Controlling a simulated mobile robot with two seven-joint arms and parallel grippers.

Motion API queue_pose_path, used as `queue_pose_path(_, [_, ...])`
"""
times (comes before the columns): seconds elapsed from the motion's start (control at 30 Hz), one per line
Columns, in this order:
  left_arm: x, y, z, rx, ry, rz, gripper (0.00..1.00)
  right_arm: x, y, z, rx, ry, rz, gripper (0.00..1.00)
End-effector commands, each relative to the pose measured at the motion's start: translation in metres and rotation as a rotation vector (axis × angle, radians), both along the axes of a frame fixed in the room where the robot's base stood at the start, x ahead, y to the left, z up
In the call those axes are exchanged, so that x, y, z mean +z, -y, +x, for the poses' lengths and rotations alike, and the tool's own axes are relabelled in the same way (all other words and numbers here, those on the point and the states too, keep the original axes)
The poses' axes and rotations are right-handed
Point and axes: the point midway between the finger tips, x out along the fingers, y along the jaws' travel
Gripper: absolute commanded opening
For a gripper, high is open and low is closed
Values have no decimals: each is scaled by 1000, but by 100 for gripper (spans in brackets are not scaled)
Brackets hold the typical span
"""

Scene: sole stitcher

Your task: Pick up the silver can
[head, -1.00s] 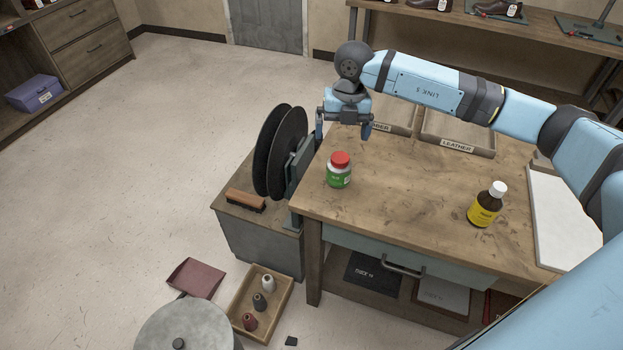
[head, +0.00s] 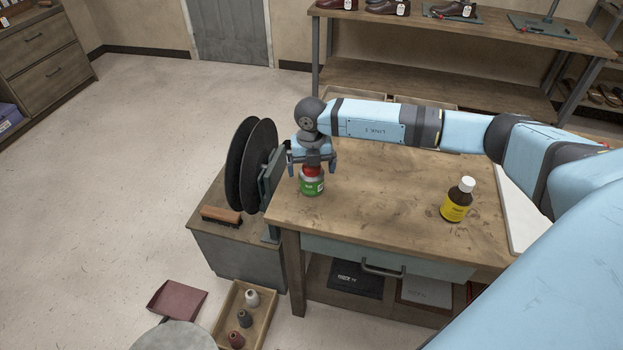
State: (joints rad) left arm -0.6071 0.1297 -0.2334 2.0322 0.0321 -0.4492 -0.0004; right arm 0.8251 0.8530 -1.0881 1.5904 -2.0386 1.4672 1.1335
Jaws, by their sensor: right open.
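No plainly silver can shows in the head view. A small can or jar (head: 312,187) with a red lid, a pale band and a green label stands upright near the left edge of the wooden workbench (head: 380,205). My right gripper (head: 312,168) points down directly over it. Its fingers are apart, one to each side of the red lid, and the palm hides part of the lid. I cannot tell whether the fingers touch it. My left gripper is not in view.
A brown bottle (head: 457,200) with a yellow label and white cap stands upright to the right on the bench. Large black discs (head: 250,165) and a brush (head: 221,215) are left of the bench. A spool tray (head: 262,318) lies on the floor.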

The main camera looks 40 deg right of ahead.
Motion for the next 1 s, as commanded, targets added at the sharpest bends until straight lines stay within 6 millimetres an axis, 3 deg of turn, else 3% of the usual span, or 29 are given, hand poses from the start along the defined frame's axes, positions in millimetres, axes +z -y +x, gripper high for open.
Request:
queue_pose_path(0.13, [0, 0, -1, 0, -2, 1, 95, -15, 1, -1, 0, -1, 0, 100])
queue_pose_path(0.37, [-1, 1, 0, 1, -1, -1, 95, -17, 0, -1, 1, 0, 0, 100])
queue_pose_path(0.47, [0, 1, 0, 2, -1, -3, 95, -17, 0, -1, 0, 0, 0, 81])
queue_pose_path(0.63, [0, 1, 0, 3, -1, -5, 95, -17, 0, -1, 0, 0, 0, 42])
queue_pose_path(1.0, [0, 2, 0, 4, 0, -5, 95, -11, 1, 0, 0, 1, 0, 39])
